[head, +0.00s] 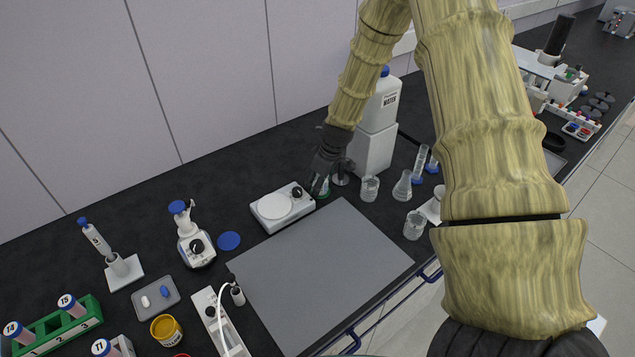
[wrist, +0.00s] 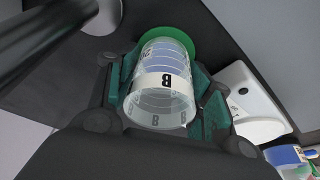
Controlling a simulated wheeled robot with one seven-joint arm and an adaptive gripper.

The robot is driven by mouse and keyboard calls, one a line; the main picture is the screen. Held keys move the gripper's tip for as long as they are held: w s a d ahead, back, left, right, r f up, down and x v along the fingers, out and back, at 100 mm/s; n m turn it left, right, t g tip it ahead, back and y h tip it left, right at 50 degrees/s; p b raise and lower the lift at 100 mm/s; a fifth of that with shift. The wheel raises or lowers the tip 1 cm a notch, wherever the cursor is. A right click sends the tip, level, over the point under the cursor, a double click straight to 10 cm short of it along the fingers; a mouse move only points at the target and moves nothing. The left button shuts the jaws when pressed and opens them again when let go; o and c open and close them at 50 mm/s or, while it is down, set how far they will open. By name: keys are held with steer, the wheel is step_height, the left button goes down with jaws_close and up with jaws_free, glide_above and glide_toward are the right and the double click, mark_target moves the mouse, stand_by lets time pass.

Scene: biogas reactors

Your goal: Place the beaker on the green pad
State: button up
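The clear beaker with a white label marked B (wrist: 165,80) is between the teal-padded fingers of my gripper (wrist: 163,95) in the wrist view, and the fingers appear closed against its sides. The round green pad (wrist: 178,36) shows just beyond the beaker's far end. In the head view my gripper (head: 323,180) is low over the back of the bench, and a bit of the green pad (head: 324,194) shows under it. The gripper mostly hides the beaker there. I cannot tell whether the beaker touches the pad or hovers slightly above it.
A white stirrer plate (head: 272,212) stands just left of my gripper. A water container on a white block (head: 373,150), a beaker (head: 369,189) and a flask (head: 403,186) stand to the right. The grey mat (head: 320,265) in front is clear. A blue pad (head: 229,240) lies farther left.

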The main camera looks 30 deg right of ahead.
steer(key=shift+r, duration=0.2)
steer(key=b+v, duration=0.2)
steer(key=v, duration=1)
stand_by(0.5)
